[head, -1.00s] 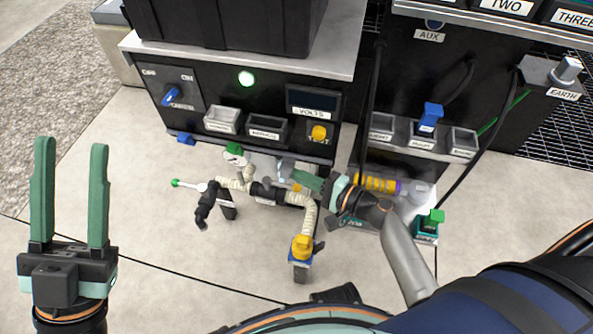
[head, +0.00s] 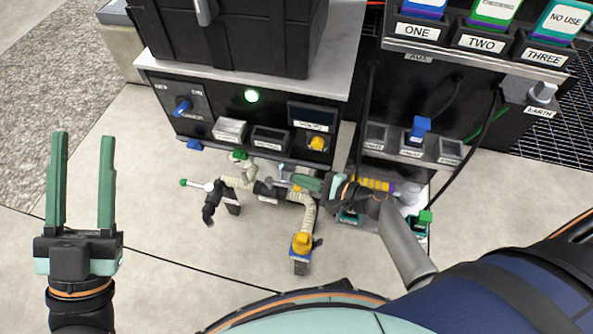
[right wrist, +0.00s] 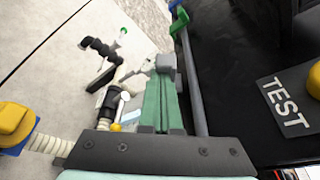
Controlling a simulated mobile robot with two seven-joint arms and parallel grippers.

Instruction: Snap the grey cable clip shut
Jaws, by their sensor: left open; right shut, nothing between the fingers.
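A small grey piece that looks like the cable clip (head: 284,170) sits at the foot of the black panel, among the pale hoses. My right gripper (head: 300,181) is shut and empty, with its green fingertips right beside the grey piece. In the right wrist view the shut fingers (right wrist: 163,88) end at a grey block (right wrist: 166,62), apparently the same clip. I cannot tell whether they touch, or whether the clip is open or closed, as the fingers partly hide it. My left gripper (head: 82,150) is open and empty, over bare floor at the left.
A pale ribbed hose (head: 308,212) with a yellow-and-blue fitting (head: 302,243) stands in front of my right gripper. A yellow coil (head: 374,184) lies to its right. The black panel (head: 215,104) rises behind. The floor at left is clear.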

